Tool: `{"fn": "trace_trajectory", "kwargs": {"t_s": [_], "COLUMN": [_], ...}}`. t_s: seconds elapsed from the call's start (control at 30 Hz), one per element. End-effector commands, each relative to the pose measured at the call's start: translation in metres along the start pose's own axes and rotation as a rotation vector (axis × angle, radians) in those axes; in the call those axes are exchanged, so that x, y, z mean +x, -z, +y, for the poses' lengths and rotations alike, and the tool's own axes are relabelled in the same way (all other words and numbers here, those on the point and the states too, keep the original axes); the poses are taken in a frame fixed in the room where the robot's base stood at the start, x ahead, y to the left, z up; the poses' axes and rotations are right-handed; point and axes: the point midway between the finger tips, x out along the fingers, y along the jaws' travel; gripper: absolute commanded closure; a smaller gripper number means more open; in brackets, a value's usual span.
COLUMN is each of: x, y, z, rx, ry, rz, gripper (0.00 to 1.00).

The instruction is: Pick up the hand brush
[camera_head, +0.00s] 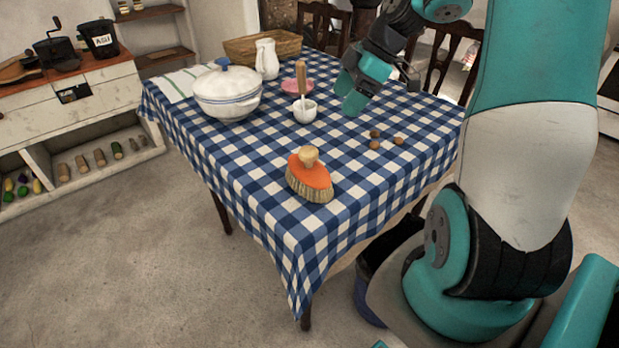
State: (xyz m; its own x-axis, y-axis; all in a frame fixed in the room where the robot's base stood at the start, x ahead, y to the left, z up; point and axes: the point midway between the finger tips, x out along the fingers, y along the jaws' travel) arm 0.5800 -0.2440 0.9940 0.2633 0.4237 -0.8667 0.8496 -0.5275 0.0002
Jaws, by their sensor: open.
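The hand brush (310,178) lies on the blue-and-white checked tablecloth (240,165), near the table's front corner. It has an orange body, a pale wooden knob on top and light bristles facing down. My gripper (352,95) is teal and hangs above the far right part of the table, well behind and to the right of the brush. It is open, with nothing seen between its fingers. The gripper and the brush are clearly apart, and nothing covers the brush.
A white lidded pot (227,95), a white jug (267,60), a small white mortar with a wooden pestle (304,110), a pink dish (290,86) and a wicker basket (250,48) stand farther back. Small brown nuts (374,144) lie right of the brush. The cloth around the brush is clear.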

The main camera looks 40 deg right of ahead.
Motion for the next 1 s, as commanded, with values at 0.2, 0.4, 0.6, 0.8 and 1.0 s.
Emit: {"fn": "trace_trajectory", "kwargs": {"t_s": [0.2,0.4,0.6,0.8,1.0], "x": [0.049,0.091,0.111,0.132,0.160], "y": [0.000,0.001,0.001,-0.002,-0.003], "z": [-0.002,-0.002,-0.001,-0.001,0.000], "rx": [-0.002,-0.002,-0.001,-0.001,-0.001], "ry": [0.008,0.006,0.003,0.005,0.004], "rz": [0.000,-0.001,-0.001,-0.001,-0.002], "gripper": [0.22,0.22,0.22,0.22,0.22]}}
